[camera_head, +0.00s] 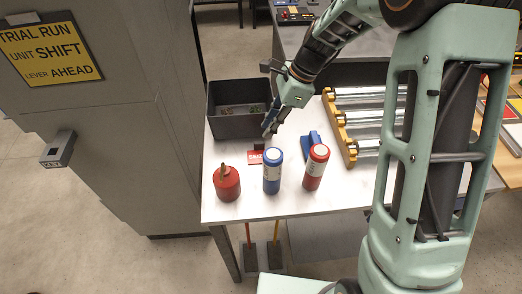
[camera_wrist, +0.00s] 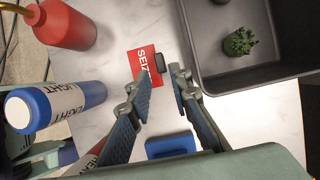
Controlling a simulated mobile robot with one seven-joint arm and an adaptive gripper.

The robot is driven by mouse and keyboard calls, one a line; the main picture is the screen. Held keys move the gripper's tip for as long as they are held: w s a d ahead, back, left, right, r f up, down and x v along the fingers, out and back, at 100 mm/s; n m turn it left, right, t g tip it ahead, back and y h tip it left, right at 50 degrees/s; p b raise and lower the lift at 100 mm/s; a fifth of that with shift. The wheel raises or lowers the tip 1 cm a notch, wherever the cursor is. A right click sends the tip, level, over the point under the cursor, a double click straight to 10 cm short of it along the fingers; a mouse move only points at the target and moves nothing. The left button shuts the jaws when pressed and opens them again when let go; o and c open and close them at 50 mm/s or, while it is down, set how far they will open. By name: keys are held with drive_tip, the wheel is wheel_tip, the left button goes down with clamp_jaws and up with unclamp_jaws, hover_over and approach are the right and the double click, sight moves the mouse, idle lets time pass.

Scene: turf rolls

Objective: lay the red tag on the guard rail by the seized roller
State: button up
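The red tag (camera_head: 255,157) lies flat on the white table. In the wrist view the tag (camera_wrist: 141,70) shows white letters starting "SEIZ" and a small black grip (camera_wrist: 160,63) at one edge. My gripper (camera_head: 268,134) is above the table by the tag; in the wrist view its fingers (camera_wrist: 163,75) are apart, with the black grip just ahead of or between their tips and nothing visibly held. The roller frame, with yellow side rails (camera_head: 340,132) and several metal rollers (camera_head: 365,115), is to the right in the head view. I cannot tell which roller is seized.
A red can (camera_head: 227,184), a blue bottle (camera_head: 272,174) and a red bottle (camera_head: 315,170) stand at the table's front. A blue block (camera_head: 311,146) is behind them. A dark bin (camera_head: 235,126) with small green plants is at the back left.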

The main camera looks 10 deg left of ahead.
sight(260, 142)
drive_tip(key=shift+p+x, duration=0.3)
drive_tip(key=shift+x, duration=2.85)
drive_tip(key=shift+c, duration=0.7)
clamp_jaws()
